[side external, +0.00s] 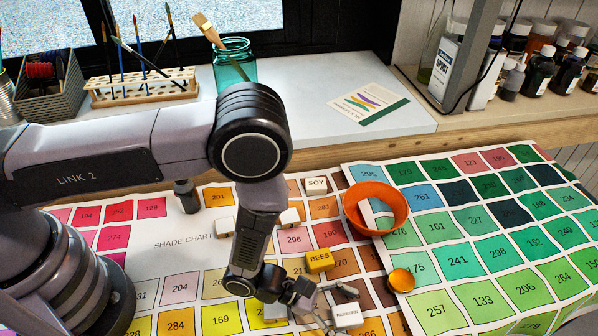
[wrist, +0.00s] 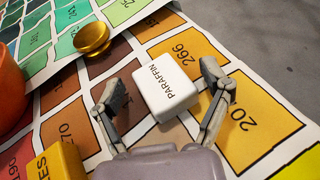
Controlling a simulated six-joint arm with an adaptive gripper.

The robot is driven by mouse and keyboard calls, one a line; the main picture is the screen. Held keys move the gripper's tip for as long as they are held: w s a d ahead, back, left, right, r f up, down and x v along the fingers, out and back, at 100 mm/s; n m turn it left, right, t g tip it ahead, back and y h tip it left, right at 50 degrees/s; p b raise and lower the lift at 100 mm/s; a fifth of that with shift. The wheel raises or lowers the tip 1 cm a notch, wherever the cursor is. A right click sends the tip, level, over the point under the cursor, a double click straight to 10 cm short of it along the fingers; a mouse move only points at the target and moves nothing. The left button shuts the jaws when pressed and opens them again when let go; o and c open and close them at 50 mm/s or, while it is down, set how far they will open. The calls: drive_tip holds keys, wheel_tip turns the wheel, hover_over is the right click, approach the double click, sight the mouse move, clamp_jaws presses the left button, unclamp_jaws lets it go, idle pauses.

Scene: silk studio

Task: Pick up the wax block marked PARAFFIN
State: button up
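The white wax block marked PARAFFIN (wrist: 166,92) lies on the shade chart, its label facing up. In the wrist view my gripper (wrist: 161,82) is open, with one finger on each side of the block and a gap to both. In the side view the block (side external: 346,317) is near the bottom edge, close to my gripper (side external: 336,307). The fingers' height above the chart is hard to tell. A yellow block marked BEES (side external: 320,260) lies farther back; part of it shows in the wrist view (wrist: 59,164). A white SOY block (side external: 316,185) is farther away.
An orange bowl (side external: 356,211) and a small gold dish (side external: 401,281) sit on the charts, right of the BEES block. Other pale blocks (side external: 224,227) (side external: 289,217) lie near my arm. A teal jar (side external: 236,62) and brush rack (side external: 142,88) stand on the back ledge.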

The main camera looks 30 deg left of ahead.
drive_tip(key=c, duration=1.1)
drive_tip(key=shift+r, duration=0.1)
